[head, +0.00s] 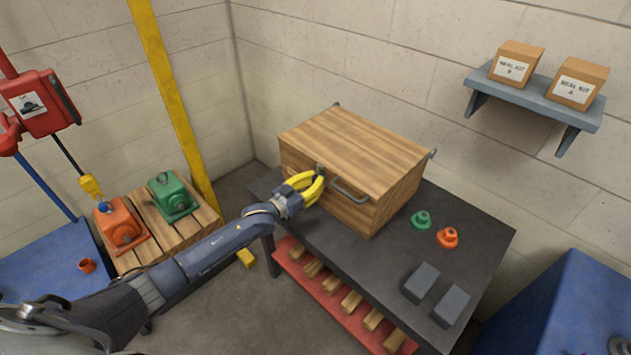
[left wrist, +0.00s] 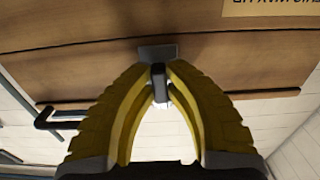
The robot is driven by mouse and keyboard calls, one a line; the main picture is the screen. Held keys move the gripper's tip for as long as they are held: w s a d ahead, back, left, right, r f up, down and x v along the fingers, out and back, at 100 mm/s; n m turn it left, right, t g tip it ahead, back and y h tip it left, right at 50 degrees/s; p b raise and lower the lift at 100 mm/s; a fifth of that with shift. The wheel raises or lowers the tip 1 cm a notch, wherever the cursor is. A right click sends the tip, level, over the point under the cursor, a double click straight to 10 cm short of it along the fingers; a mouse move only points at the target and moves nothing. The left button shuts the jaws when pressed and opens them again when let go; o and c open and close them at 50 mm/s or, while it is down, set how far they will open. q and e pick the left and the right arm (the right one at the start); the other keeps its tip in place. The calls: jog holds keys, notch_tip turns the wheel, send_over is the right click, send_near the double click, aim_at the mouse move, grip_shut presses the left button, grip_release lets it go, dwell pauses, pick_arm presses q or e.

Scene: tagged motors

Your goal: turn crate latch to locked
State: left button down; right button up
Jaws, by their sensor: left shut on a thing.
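The wooden crate (head: 357,150) stands on the dark workbench with its lid down. My left gripper (head: 318,181) is at the crate's front face, near the lid's edge. The crate latch (left wrist: 158,80) is a small grey plate with a dark lever. In the left wrist view, the yellow fingers of my left gripper (left wrist: 158,84) are shut on the lever from both sides. In the head view, the fingers partly hide the latch (head: 320,169). I cannot tell its exact turn from there. My right gripper is not in view.
A grey handle (head: 349,191) is on the crate front, right of my gripper. On the workbench (head: 470,235) are a green part (head: 421,220), an orange part (head: 448,237) and two grey blocks (head: 421,283). A wall shelf (head: 535,97) holds two boxes. Motors (head: 122,226) stand on a pallet at left.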

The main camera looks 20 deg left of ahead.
pick_arm(q)
jog(key=shift+m, duration=0.3)
jog(key=c, duration=1.4)
grip_release()
jog(key=shift+s, duration=0.1)
jog(key=v, duration=1.1)
jog(key=shift+s+a, duration=0.15)
jog(key=shift+s, duration=0.2)
